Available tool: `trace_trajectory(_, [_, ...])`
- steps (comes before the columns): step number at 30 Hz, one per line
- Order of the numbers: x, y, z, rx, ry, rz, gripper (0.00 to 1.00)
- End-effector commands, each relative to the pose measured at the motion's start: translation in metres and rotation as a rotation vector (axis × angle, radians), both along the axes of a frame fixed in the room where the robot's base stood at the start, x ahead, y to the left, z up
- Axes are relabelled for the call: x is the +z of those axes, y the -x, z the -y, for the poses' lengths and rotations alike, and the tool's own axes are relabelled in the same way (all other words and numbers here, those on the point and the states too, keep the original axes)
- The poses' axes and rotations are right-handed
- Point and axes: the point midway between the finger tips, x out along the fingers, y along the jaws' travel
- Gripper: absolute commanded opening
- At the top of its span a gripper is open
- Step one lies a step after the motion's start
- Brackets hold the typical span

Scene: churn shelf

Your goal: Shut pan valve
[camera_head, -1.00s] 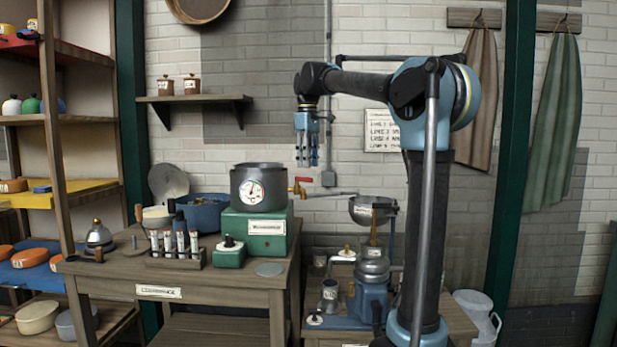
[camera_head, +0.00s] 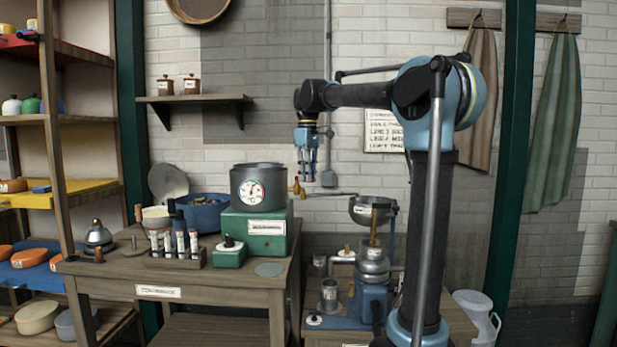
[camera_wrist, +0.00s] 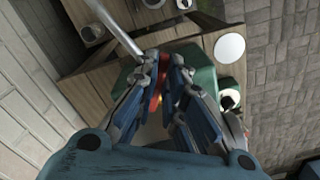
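The pan is a dark round vessel (camera_head: 258,187) with a dial gauge, on a green box. A brass valve (camera_head: 297,188) shows at its right side, by a pipe on the wall. My gripper (camera_head: 307,176) points down just right of the brass body in the head view. In the wrist view, the valve's red handle (camera_wrist: 156,92) shows between the two fingers of my gripper (camera_wrist: 166,62), partly hidden by them. The fingers are close together near the red handle; whether they press on it is not clear. The head view does not show the handle now.
The green box stands on a wooden bench (camera_head: 277,281) with a rack of vials (camera_head: 178,258) and a blue pot (camera_head: 203,212). Right of it are a metal bowl (camera_head: 372,213) and a blue machine (camera_head: 371,299). A shelf (camera_head: 197,99) hangs above on the left.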

Motion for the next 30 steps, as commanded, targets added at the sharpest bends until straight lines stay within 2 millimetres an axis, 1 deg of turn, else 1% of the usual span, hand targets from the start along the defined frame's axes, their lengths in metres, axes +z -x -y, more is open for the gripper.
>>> trace_trajectory(1, [0.0,0.0,0.006,-0.003,0.001,0.002,0.0])
trace_trajectory(3, [0.0,-0.001,0.003,-0.002,0.001,0.002,0.0])
trace_trajectory(8, [0.0,-0.001,0.001,-0.011,0.002,0.003,0.0])
trace_trajectory(14, [0.0,0.001,-0.002,-0.067,0.001,0.003,0.0])
trace_trajectory(20, [0.001,0.005,-0.006,-0.198,0.001,0.004,0.0])
trace_trajectory(30, [0.001,0.013,-0.017,-0.513,0.001,0.005,0.0])
